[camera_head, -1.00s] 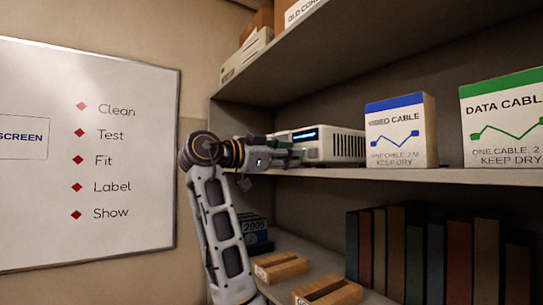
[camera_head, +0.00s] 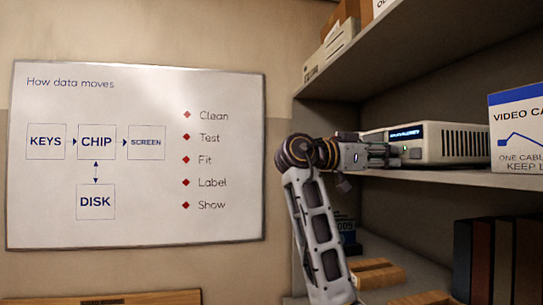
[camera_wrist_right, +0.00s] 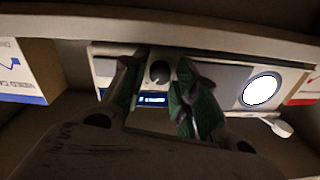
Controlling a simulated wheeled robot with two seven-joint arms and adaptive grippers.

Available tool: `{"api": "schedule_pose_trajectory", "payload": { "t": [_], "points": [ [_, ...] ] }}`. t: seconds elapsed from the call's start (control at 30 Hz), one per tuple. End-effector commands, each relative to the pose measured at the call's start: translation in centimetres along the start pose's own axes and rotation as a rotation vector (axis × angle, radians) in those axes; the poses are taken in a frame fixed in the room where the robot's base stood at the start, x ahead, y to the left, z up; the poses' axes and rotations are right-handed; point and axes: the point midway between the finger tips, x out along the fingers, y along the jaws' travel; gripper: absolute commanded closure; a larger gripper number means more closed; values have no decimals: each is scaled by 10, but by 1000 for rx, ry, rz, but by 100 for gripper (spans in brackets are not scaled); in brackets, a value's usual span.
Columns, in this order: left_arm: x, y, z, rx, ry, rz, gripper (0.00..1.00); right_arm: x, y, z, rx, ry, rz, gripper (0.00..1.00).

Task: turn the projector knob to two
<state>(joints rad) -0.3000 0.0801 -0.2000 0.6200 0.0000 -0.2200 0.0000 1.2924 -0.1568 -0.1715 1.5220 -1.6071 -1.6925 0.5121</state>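The projector (camera_head: 455,142) is a white box with a slatted side and a lit blue display, standing on the middle shelf. In the right wrist view, its front shows a dark round knob (camera_wrist_right: 159,72), the small display (camera_wrist_right: 152,99) and a bright round lens (camera_wrist_right: 261,90). My right gripper (camera_head: 392,153) is at the projector's front. In the wrist view its two fingers (camera_wrist_right: 159,76) are apart, one on each side of the knob, with gaps visible. I cannot read the knob's setting. My left gripper is not in view.
A video cable box (camera_head: 518,128) stands on the shelf (camera_head: 450,177) right of the projector. Another shelf is above. Dark books (camera_head: 495,250) and wooden trays (camera_head: 375,275) sit below. A whiteboard (camera_head: 135,225) hangs on the wall at left.

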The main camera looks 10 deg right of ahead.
Motion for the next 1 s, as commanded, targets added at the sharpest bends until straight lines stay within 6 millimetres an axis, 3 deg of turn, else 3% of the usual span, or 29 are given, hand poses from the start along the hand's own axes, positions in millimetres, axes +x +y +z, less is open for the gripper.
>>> {"api": "schedule_pose_trajectory", "payload": {
  "t": [0.73,1.0],
  "points": [
    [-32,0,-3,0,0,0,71,0,-1,-2,-375,-18,-3,71],
    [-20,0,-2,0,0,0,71,-33,0,1,-378,-18,-4,71]
  ]
}}
